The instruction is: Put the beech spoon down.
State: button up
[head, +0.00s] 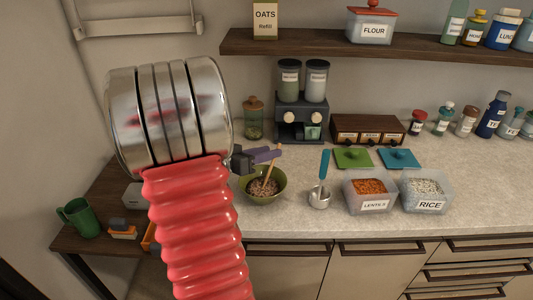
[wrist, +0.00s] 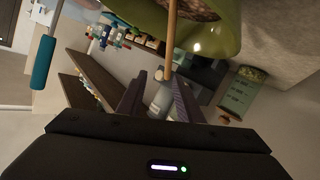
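The beech spoon (head: 269,173) leans in the green bowl (head: 247,197), its lower end in the brown contents and its handle rising to the upper right. My gripper (head: 270,154) is at the upper end of the handle, with its purple fingers beside it. In the wrist view, the spoon handle (wrist: 171,45) comes down from the bowl (wrist: 222,30) to the fingertips. My gripper (wrist: 153,88) shows its two fingers apart there, with a gap wider than the handle. I cannot tell if a finger touches it.
A grinder (head: 302,118) and a jar (head: 254,118) stand behind. The counter's front right strip is clear.

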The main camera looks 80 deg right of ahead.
send_over(241, 183)
jog(key=shift+d, duration=0.2)
dwell(0.8)
dwell(0.7)
jog(key=w+a+r+n+t+y, duration=0.1)
jog(key=w+a+n+t+y, duration=0.3)
jog(key=a, duration=1.1)
jog(key=w+a+r+n+t+y, duration=0.2)
jog(key=w+a+n+t+y, duration=0.2)
jog(key=a+n, duration=0.6)
jog(key=w+a+r+n+t+y, duration=0.2)
jog(key=w+a+n+t+y, duration=0.2)
jog(key=a, duration=1.7)
jog(key=w+n+t, duration=0.1)
jog(key=n+t, duration=0.1)
jog(key=n, duration=0.1)
jog(key=shift+a+r+n+t, duration=0.15)
jog(key=shift+a+n+t, duration=0.05)
jog(key=shift+n+t, duration=0.2)
